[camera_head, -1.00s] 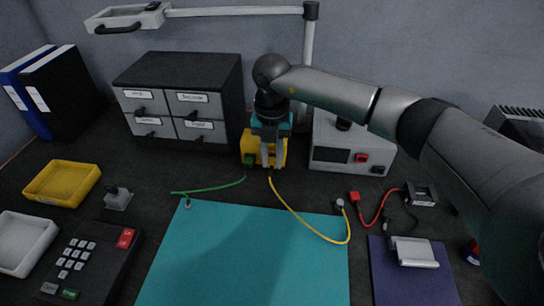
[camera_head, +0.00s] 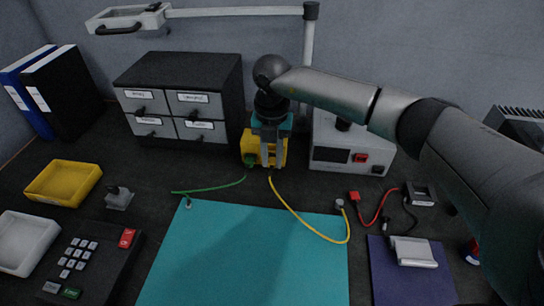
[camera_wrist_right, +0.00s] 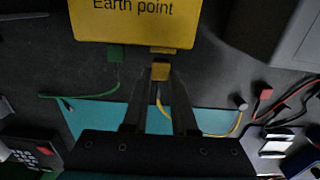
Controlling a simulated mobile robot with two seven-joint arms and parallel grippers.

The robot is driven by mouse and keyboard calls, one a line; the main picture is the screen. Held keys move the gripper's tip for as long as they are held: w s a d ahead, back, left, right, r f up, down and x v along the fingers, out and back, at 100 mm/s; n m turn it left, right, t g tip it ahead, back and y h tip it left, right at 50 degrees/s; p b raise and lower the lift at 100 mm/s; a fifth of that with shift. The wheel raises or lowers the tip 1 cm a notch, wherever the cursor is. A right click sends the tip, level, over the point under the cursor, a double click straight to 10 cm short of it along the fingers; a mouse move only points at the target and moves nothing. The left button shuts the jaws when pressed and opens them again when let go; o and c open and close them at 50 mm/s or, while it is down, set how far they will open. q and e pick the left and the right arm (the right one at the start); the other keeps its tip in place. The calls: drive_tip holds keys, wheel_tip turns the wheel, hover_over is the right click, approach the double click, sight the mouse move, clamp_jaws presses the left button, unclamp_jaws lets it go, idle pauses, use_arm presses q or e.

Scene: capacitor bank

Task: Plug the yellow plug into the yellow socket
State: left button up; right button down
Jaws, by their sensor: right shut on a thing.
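My right gripper (camera_head: 271,160) is in front of the yellow box and covers part of it. In the right wrist view its fingers (camera_wrist_right: 160,82) are shut on the yellow plug (camera_wrist_right: 160,71), whose yellow cable trails back between them. The yellow box (camera_wrist_right: 137,16), labelled "Earth point", is ahead; it also shows in the head view (camera_head: 247,142). The yellow socket (camera_wrist_right: 163,50) shows at the box's lower edge, just beyond the plug. They look nearly in line, with a narrow dark gap between them. In the head view, the gripper hides the plug and socket. My left gripper is not in view.
A green plug (camera_wrist_right: 115,54) sits at the box, left of the yellow socket. A grey power unit (camera_head: 350,145) stands close right and a drawer cabinet (camera_head: 180,105) left. A teal mat (camera_head: 245,255) lies in front, with the yellow cable (camera_head: 295,213) across it.

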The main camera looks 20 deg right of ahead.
sight(273, 159)
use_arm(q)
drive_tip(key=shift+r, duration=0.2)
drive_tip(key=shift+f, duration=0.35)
use_arm(e)
drive_tip(key=shift+w+d, duration=0.35)
drive_tip(key=shift+w, duration=0.2)
drive_tip(key=c, duration=0.6)
unclamp_jaws()
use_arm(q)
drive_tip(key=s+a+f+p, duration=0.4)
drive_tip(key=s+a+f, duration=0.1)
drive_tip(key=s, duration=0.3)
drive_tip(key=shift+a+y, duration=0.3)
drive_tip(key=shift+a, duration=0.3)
use_arm(e)
drive_tip(key=shift+r, duration=7.65)
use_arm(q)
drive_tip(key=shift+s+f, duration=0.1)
